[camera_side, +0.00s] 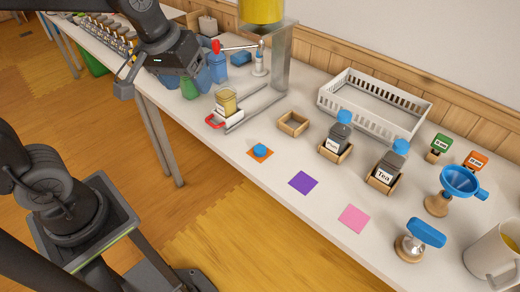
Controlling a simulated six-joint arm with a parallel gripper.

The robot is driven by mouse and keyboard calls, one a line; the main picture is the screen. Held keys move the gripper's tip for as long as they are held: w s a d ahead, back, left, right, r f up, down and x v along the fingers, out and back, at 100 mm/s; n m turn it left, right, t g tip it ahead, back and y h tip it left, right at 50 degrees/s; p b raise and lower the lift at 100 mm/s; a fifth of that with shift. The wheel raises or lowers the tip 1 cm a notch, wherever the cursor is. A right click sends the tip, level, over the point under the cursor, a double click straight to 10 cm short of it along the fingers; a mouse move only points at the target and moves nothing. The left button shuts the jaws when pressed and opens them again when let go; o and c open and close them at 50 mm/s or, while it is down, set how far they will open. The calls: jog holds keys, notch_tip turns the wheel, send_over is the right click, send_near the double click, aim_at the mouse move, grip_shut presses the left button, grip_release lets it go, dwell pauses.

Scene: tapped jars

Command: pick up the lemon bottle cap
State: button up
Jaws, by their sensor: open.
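A small blue cap (260,150) lies on an orange square (267,156) near the table's front edge. It is clear of other things. A jar with yellow contents (226,101) stands uncapped on the white tap stand to its upper left; its label is too small to read. My gripper (188,68) is open, high at the upper left, well apart from the cap. Its fingertips are hard to make out against the blue and green containers behind them. Nothing shows held in it.
Jars labelled Plum (339,137) and Tea (386,170), both blue-capped, stand in wooden holders right of an empty holder (293,123). A white basket (374,107) is behind. Purple (303,182) and pink (354,218) squares lie bare. A blue funnel (460,181) stands right.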

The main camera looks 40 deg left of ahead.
jog(key=w+d+f+n+g, duration=0.15)
jog(key=w+f+n, duration=0.3)
jog(key=w, duration=0.45)
jog(key=n+g, duration=0.2)
jog(key=n, duration=0.3)
send_over(261, 150)
jog(key=f, duration=1.9)
jog(key=shift+s+a+f, duration=0.1)
jog(key=shift+s+a, duration=0.1)
jog(key=shift+s, duration=0.05)
jog(key=shift+w+d+f, duration=0.1)
jog(key=shift+d+f, duration=0.05)
jog(key=shift+f, duration=1.3)
jog(key=shift+w+d+f, duration=0.1)
jog(key=shift+f, duration=1.35)
jog(key=shift+c, duration=0.2)
jog(key=c, duration=0.9)
